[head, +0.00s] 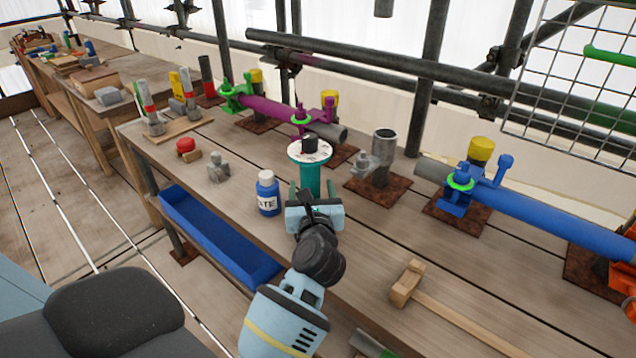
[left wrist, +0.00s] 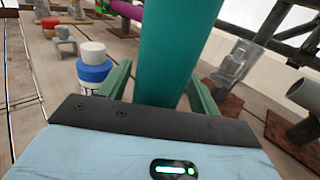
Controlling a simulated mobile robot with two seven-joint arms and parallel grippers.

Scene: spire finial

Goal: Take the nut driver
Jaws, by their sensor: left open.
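An upright teal cylinder (head: 310,181) with a white marked disc and a black piece on top stands on the bench; I cannot tell whether it is the nut driver. In the left wrist view the teal cylinder (left wrist: 178,45) rises between my fingers, its top out of frame. My left gripper (head: 308,192) is open in front of it, one green finger towards each side. In the left wrist view my left gripper (left wrist: 160,85) shows a gap on the left side; contact on the right is unclear. My right gripper is not in view.
A blue bottle (head: 267,195) stands close left of the teal cylinder. A grey pipe stub (head: 383,155) with a clamp stands to its right. A wooden mallet (head: 407,284) lies on the bench at front right. A blue tray (head: 215,240) sits below the bench edge.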

